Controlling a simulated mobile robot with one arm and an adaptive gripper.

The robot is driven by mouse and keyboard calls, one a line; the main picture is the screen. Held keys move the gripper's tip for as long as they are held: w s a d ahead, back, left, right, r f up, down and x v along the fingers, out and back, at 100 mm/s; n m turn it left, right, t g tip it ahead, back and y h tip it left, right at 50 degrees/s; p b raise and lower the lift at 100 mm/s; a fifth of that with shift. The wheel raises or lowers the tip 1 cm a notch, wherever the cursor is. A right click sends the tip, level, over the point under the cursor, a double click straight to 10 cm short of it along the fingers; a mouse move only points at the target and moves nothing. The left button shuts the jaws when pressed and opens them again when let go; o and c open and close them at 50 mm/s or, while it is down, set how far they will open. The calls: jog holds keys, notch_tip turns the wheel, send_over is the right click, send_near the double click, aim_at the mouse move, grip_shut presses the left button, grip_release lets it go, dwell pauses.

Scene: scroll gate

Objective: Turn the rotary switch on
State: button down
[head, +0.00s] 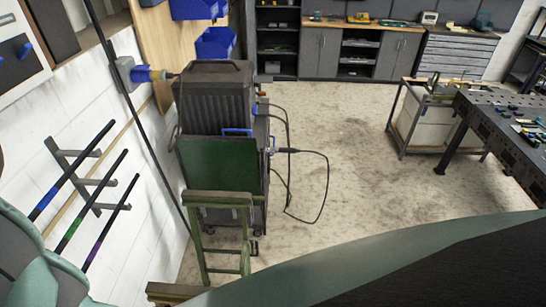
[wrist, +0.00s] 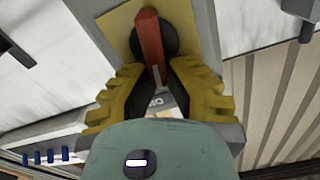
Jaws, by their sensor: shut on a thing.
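In the wrist view, the rotary switch has a red handle (wrist: 150,32) on a round dark base (wrist: 168,40), set on a yellow plate (wrist: 118,28). The handle lies nearly along the picture's vertical, tilted slightly. My gripper (wrist: 160,68), with yellow stepped fingers, is shut on the lower part of the handle, one finger on each side. A small white label (wrist: 156,101) with dark letters shows between the fingers, partly hidden. I cannot make out the switch or my gripper in the head view.
In the head view, a dark machine (head: 216,100) on wheels stands by the white wall, with a green frame (head: 218,200) in front. A grey wall socket (head: 126,74) holds a blue plug. A rod rack (head: 85,180) hangs at left. Open floor (head: 350,160) lies to the right.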

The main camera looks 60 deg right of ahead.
jog(key=shift+w+d+f+m+b, duration=0.1)
jog(key=shift+d+f+m+b, duration=0.05)
jog(key=shift+m+b, duration=0.85)
jog(key=shift+w+d+f+m+b, duration=0.1)
jog(key=shift+w+d+m+b, duration=0.1)
jog(key=shift+m+b, duration=0.8)
jog(key=shift+w+d+f+m+b, duration=0.15)
jog(key=shift+m+b, duration=0.45)
jog(key=shift+b, duration=0.75)
jog(key=shift+s, duration=0.1)
jog(key=c, duration=1)
grip_release()
